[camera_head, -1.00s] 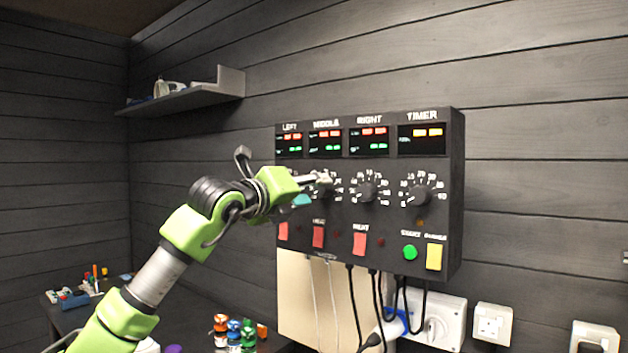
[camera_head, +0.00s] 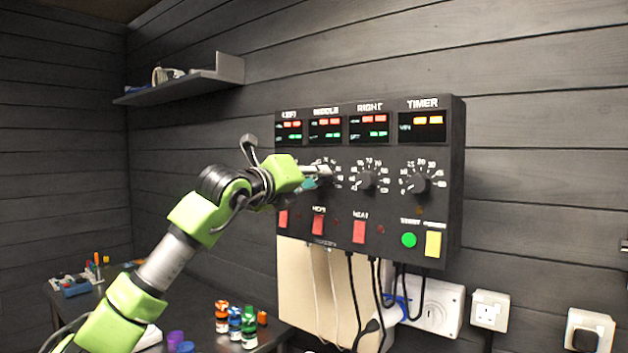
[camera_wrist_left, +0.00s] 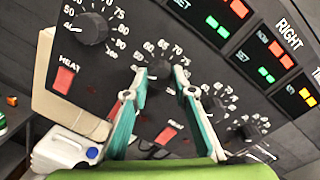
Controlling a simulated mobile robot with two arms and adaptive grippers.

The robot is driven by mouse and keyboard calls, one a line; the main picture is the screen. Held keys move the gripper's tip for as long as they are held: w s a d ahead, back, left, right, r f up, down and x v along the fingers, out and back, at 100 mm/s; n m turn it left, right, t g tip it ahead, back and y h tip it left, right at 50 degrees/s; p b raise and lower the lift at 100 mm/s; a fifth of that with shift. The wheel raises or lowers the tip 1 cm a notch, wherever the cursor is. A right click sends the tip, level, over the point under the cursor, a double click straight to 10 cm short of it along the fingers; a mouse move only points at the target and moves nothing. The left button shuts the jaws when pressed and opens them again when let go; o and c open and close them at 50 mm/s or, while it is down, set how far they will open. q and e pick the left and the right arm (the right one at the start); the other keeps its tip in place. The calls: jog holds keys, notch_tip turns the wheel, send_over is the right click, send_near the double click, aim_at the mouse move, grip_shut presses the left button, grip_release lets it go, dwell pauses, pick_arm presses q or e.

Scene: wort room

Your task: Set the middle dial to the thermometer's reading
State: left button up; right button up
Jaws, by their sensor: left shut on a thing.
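The control box (camera_head: 450,180) hangs on the wall with a row of black dials. My left gripper (camera_head: 322,176) is at the middle dial and hides most of it in the head view. In the left wrist view, its teal fingers (camera_wrist_left: 162,78) are shut on the middle dial (camera_wrist_left: 160,68), one on each side. Numbers show around that dial, but its exact setting is not readable. The middle display (camera_head: 325,130) has red and green digits too small to read. I cannot make out a thermometer. My right gripper is not in view.
The right dial (camera_head: 367,180) and timer dial (camera_head: 416,184) sit close beside. Red switches (camera_head: 359,232), a green button (camera_head: 409,240) and a yellow switch (camera_head: 433,244) lie below. Cables hang under the box. Several small bottles (camera_head: 235,322) stand on the table. A shelf (camera_head: 190,90) is upper left.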

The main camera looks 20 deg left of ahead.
pick_arm(q)
jog(key=m+b, duration=0.1)
jog(key=m, duration=0.1)
jog(key=shift+f+m+b, duration=0.2)
jog(key=shift+m+b, duration=0.1)
jog(key=shift+b, duration=0.1)
jog(key=m+b, duration=0.1)
jog(key=m, duration=0.1)
jog(key=shift+r+m, duration=0.1)
jog(key=shift+m, duration=0.3)
jog(key=m, duration=0.2)
jog(key=shift+m+h+b, duration=0.3)
jog(key=shift+m+b, duration=0.1)
jog(key=shift+m+t, duration=0.3)
jog(key=shift+m, duration=1.5)
jog(key=shift+h, duration=0.3)
jog(key=o, duration=1.1)
jog(key=shift+s, duration=0.15)
